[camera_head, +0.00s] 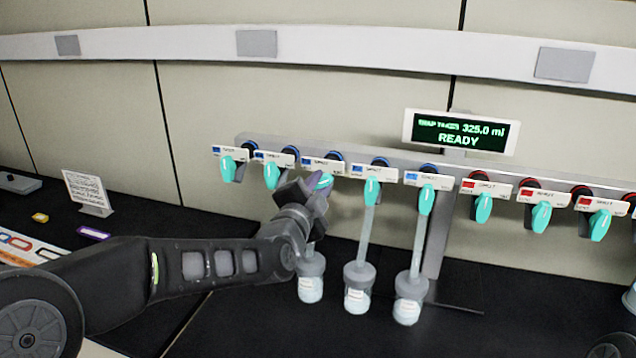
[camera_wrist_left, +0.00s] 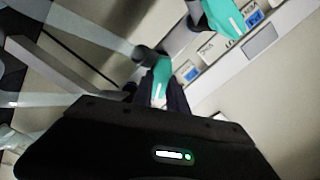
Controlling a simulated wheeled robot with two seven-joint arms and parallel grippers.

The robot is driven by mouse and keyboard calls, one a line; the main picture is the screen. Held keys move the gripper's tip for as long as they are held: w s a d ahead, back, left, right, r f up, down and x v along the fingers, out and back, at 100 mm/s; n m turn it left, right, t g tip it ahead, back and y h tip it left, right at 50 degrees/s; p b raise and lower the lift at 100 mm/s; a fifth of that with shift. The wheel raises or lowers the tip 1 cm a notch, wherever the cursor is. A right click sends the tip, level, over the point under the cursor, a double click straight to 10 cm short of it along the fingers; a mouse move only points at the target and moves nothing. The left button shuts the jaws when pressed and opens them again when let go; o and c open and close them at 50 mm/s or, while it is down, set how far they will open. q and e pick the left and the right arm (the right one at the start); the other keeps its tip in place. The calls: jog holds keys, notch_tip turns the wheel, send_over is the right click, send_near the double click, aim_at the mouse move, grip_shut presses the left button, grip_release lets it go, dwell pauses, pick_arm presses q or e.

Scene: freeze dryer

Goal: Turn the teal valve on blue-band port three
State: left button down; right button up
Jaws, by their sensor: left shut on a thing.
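The manifold rail (camera_head: 395,172) carries a row of teal valves, with blue-band ports on the left and red-band ports on the right. The teal valve on the third blue-band port (camera_head: 322,181) is partly hidden by my left gripper (camera_head: 313,190). In the left wrist view that teal valve (camera_wrist_left: 160,80) sits between the dark fingers of my left gripper (camera_wrist_left: 160,100), which is shut on it. The valves of blue-band port two (camera_head: 271,175) and blue-band port four (camera_head: 371,191) hang down on either side.
Glass vials hang from tubes below blue-band ports three (camera_head: 311,284), four (camera_head: 358,290) and five (camera_head: 410,300), close to my left wrist. A small sign (camera_head: 88,190) stands on the dark bench at left.

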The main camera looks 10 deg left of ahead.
dwell(0.4)
pick_arm(q)
jog(key=c, duration=1.3)
grip_release()
jog(key=shift+s, duration=0.5)
jog(key=s, duration=0.2)
jog(key=s+b, duration=0.1)
jog(key=s, duration=0.3)
jog(key=shift+s+a+b, duration=0.25)
jog(key=shift+s+b, duration=0.15)
